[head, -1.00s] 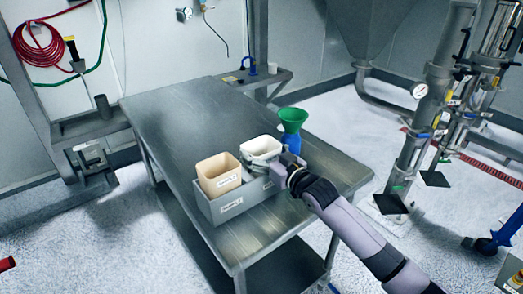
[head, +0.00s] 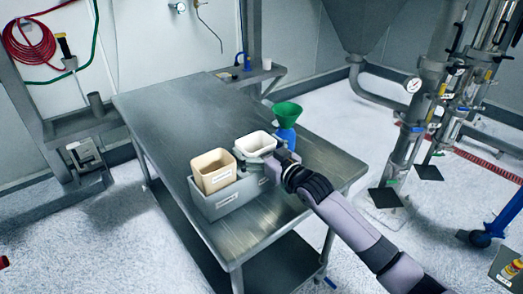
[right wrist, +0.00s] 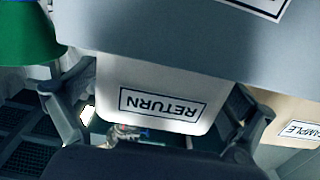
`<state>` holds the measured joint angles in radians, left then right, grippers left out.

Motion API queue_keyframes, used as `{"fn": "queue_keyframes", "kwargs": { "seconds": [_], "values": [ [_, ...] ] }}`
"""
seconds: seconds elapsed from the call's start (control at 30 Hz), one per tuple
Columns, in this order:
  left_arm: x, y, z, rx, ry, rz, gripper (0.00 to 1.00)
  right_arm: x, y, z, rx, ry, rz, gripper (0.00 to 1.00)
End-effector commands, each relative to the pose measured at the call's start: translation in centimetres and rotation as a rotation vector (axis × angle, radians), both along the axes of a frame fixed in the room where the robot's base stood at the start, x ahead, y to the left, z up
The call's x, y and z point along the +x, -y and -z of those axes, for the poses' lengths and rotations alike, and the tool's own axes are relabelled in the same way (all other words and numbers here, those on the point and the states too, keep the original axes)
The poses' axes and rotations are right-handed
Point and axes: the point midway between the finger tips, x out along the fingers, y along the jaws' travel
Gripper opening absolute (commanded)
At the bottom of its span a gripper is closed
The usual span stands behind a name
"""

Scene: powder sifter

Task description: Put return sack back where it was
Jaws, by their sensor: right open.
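The return sack (head: 256,143) is a white, open-topped, box-shaped container. It stands upright in the right end of a grey tray (head: 222,205) on the steel table. In the right wrist view, which is upside down, its RETURN label (right wrist: 160,103) faces the camera and its upper part shows beyond the tray wall (right wrist: 180,45). My right gripper (right wrist: 155,118) is open, with one finger on each side of the sack; whether they touch it I cannot tell. In the head view my right gripper (head: 268,157) is at the sack's near side. My left gripper is out of view.
A tan sample sack (head: 213,168) stands left of the return sack in the same tray. A blue bottle with a green funnel (head: 287,112) stands close behind on the right. The table's left and back parts (head: 175,110) are bare. Steel pipework (head: 412,130) stands on the right.

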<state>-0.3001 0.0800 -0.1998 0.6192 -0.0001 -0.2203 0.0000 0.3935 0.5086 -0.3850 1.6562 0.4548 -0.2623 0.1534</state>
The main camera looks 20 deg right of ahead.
Motion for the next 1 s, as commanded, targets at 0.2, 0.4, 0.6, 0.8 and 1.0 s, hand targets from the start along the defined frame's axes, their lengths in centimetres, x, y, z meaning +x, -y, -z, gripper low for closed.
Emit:
{"fn": "queue_keyframes", "kwargs": {
  "seconds": [0.2,0.4,0.6,0.8,1.0],
  "values": [
    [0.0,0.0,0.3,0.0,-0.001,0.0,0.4,-2.6,1.0,0.1,-0.001,-0.001,0.0,1.0],
    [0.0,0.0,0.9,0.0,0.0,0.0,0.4,-6.8,2.5,0.1,-0.003,-0.001,0.0,1.0],
    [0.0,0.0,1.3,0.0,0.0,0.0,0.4,-9.9,3.6,0.0,0.0,-0.001,0.001,1.0],
    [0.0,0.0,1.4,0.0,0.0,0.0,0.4,-11.2,4.1,-0.2,0.0,0.0,0.0,1.0],
    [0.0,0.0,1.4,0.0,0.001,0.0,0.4,-11.3,4.1,-0.3,0.001,0.002,0.0,1.0]
  ]
}}
